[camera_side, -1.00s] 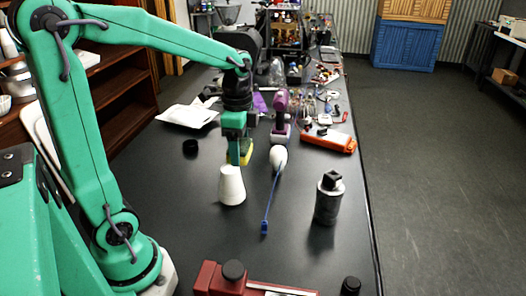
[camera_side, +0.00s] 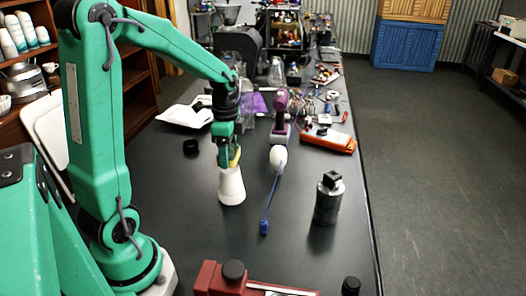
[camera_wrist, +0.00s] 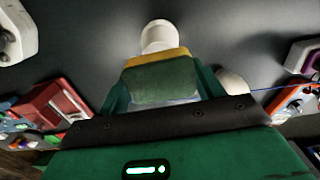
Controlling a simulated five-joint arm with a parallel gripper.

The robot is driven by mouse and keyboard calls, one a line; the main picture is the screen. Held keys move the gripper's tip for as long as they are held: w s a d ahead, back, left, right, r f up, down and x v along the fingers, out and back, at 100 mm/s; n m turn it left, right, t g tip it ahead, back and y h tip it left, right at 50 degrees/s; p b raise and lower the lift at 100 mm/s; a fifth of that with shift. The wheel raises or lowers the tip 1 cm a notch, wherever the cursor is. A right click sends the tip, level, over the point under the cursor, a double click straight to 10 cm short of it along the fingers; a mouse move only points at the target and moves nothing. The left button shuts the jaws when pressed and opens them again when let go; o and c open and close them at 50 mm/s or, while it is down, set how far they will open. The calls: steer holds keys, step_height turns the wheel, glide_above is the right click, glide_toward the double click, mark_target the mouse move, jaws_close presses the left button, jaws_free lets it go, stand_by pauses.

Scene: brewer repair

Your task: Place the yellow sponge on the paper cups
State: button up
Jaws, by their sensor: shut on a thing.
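The paper cups (camera_side: 231,189) are an upside-down white stack standing on the dark table, narrow end up. Their rounded white shape (camera_wrist: 159,37) also shows at the top of the wrist view. My gripper (camera_side: 229,157) is shut on the yellow sponge (camera_side: 236,157), which has a green layer. In the wrist view the sponge (camera_wrist: 158,80) sits between my two green fingers, with the cups just beyond it. In the side view the sponge is at the top of the cups, partly hidden by my gripper. I cannot tell whether they touch.
A white bulb-shaped thing with a blue cord (camera_side: 278,158) lies right of the cups. A dark grey canister (camera_side: 328,200) stands farther right.

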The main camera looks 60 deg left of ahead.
steer(key=shift+f, duration=1.35)
steer(key=shift+f, duration=0.15)
steer(key=o, duration=0.9)
steer(key=shift+o, duration=0.2)
step_height(320, 180, up, 12)
steer(key=shift+r, duration=0.15)
